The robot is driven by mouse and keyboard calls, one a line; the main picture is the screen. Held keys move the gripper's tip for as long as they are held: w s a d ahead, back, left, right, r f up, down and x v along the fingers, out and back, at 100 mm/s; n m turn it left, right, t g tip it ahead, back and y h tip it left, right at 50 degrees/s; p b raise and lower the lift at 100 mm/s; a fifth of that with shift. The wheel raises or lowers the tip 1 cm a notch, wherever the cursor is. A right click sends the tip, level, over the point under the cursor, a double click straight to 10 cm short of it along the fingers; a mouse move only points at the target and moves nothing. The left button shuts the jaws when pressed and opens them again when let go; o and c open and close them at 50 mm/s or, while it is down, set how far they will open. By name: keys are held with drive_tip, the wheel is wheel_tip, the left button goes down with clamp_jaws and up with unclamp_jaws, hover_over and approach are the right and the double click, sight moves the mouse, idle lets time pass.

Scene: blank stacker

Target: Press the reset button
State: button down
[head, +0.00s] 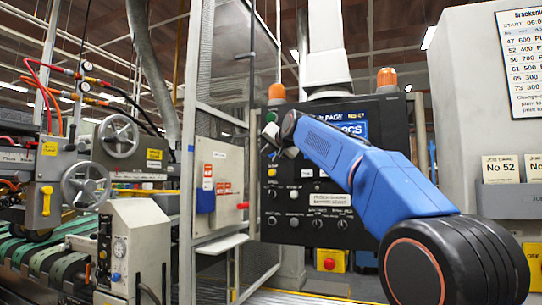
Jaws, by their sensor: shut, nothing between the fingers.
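A dark control panel (310,178) stands in the middle of the head view, with several buttons and knobs and a blue screen (354,129). The panel's labels are too small to read well, so I cannot tell which button is the reset button. A pale round button (294,194) shows in the middle of the panel. My gripper (270,136) is in front of the panel's upper left part, shut and empty. Whether it touches the panel I cannot tell. My blue arm hides the panel's right part.
Orange lamps (387,77) top the panel. A mesh guard frame (205,140) stands just left. Machinery with handwheels (118,136) and a green-banded conveyor (40,255) fills the far left. A yellow box with a red button (330,262) sits low behind. A grey cabinet (455,90) stands right.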

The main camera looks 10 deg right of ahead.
drive_tip(key=shift+w+d, duration=0.95)
drive_tip(key=shift+w, duration=0.3)
drive_tip(key=shift+w+d, duration=0.1)
drive_tip(key=shift+w, duration=0.05)
idle(1.2)
drive_tip(key=shift+w+d, duration=0.15)
drive_tip(key=shift+w, duration=0.05)
drive_tip(key=shift+w+d, duration=0.2)
drive_tip(key=shift+w, duration=0.1)
idle(1.0)
idle(0.3)
drive_tip(key=shift+s+a, duration=0.45)
drive_tip(key=shift+s, duration=0.2)
drive_tip(key=shift+s+a, duration=0.75)
drive_tip(key=shift+s, duration=0.3)
drive_tip(key=shift+s+a, duration=0.75)
drive_tip(key=shift+s, duration=0.25)
